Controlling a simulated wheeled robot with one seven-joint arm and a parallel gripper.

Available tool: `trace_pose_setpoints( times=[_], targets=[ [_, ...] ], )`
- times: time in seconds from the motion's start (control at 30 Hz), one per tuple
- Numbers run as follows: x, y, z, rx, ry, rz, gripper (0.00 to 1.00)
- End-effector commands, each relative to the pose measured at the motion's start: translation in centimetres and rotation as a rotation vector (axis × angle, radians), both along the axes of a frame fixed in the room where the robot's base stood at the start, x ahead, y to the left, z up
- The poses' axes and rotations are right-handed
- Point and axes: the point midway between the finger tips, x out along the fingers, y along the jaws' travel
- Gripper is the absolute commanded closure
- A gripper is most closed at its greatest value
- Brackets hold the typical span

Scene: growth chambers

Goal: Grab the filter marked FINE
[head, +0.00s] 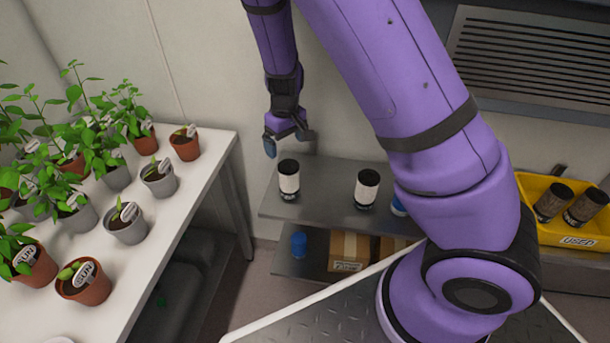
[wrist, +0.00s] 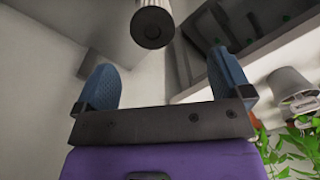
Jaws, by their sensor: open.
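Two white filters with black ends stand upright on the grey shelf (head: 325,205): a left filter (head: 289,184) and a right filter (head: 366,190). No lettering is readable on either, so I cannot tell which is marked FINE. My gripper (head: 288,140) is open and empty, just above the left filter in the head view and apart from it. In the wrist view the gripper (wrist: 164,68) has its blue fingers spread. One filter (wrist: 153,27) shows its dark round end beyond them, near the top edge. My arm hides the right part of the shelf.
A blue-based item (head: 398,206) is partly hidden behind my arm. A yellow bin marked USED (head: 560,238) holds dirty filters at right. A lower shelf holds a blue object (head: 299,244) and a cardboard box (head: 348,250). A white table (head: 185,215) with potted plants stands at left.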

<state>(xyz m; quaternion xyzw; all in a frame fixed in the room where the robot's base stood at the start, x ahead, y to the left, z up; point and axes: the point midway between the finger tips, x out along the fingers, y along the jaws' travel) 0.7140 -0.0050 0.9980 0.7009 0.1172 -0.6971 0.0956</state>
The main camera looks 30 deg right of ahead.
Motion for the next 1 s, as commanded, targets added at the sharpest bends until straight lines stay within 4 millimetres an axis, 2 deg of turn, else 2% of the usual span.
trace_pose_setpoints(
  times=[0.27, 0.5, 0.77, 1.0],
  targets=[
    [0.4, -0.1, -2.6, -0.033, 0.003, 0.017, 0.03],
    [0.4, -0.1, -6.0, -0.032, 0.002, 0.016, 0.03],
    [0.4, 0.0, -7.6, -0.032, 0.002, 0.018, 0.03],
    [0.4, 0.4, -10.5, -0.033, 0.003, 0.017, 0.03]
  ],
)
